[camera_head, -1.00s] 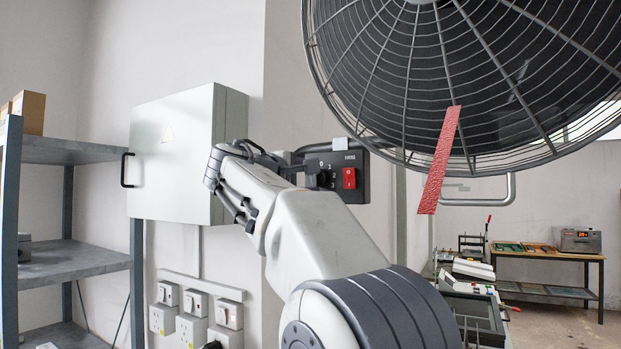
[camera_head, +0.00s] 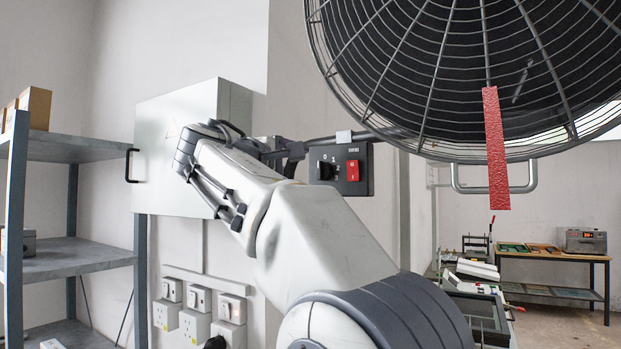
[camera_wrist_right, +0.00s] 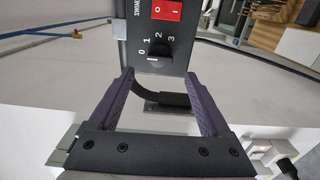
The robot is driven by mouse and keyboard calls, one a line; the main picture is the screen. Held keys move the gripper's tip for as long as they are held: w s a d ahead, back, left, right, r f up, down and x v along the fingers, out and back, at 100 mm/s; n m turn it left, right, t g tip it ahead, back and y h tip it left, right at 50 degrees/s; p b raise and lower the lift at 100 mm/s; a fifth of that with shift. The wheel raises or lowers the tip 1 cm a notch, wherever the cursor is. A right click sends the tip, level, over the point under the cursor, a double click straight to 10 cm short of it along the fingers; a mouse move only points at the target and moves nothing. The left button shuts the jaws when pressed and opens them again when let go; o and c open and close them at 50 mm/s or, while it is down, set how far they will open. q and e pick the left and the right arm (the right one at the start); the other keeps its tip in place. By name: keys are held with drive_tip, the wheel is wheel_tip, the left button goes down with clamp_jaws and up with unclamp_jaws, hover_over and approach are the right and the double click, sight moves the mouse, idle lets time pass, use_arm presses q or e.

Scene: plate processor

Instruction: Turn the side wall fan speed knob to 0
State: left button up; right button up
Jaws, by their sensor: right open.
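The black fan speed knob (camera_head: 326,171) sits on the dark control box (camera_head: 340,186) on the side wall, left of a red switch (camera_head: 353,170). In the right wrist view the knob (camera_wrist_right: 158,50) has the numbers 0 to 3 around it; its exact setting is hard to read. My right gripper (camera_wrist_right: 158,74) is open, its two purple fingers apart just short of the box face, with the knob centred between and beyond the tips. Nothing is between the fingers except a view of a dark curved pipe or cable behind. In the head view my right gripper (camera_head: 292,152) is left of the box.
A large caged fan (camera_head: 470,75) with a red strip (camera_head: 496,150) hangs at upper right. A pale wall cabinet (camera_head: 165,150) is behind my right arm. Sockets (camera_head: 196,310) are below it. A grey shelf (camera_head: 70,260) stands at left.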

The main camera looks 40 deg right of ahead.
drive_tip(key=b+v, duration=0.1)
drive_tip(key=v, duration=0.4)
idle(0.4)
drive_tip(key=w+a+f+n+y, duration=0.15)
drive_tip(key=a+f+y, duration=0.35)
drive_tip(key=f, duration=0.5)
drive_tip(key=a+f+n+y, duration=0.2)
drive_tip(key=a+f, duration=0.4)
drive_tip(key=f, duration=0.4)
drive_tip(key=a+f+n+y, duration=0.2)
drive_tip(key=a+f+y, duration=0.3)
drive_tip(key=f, duration=0.5)
drive_tip(key=s+a+f+m+g+y, duration=0.1)
drive_tip(key=s+a+f, duration=0.4)
drive_tip(key=s+f, duration=0.7)
drive_tip(key=s+a+f+m+g+y, duration=0.2)
drive_tip(key=s+a+f+g+y, duration=0.2)
drive_tip(key=s+f, duration=0.8)
drive_tip(key=shift+s+a+g+y, duration=0.3)
drive_tip(key=shift+s+a+g, duration=0.45)
drive_tip(key=shift+a+g, duration=0.35)
drive_tip(key=shift+a, duration=0.1)
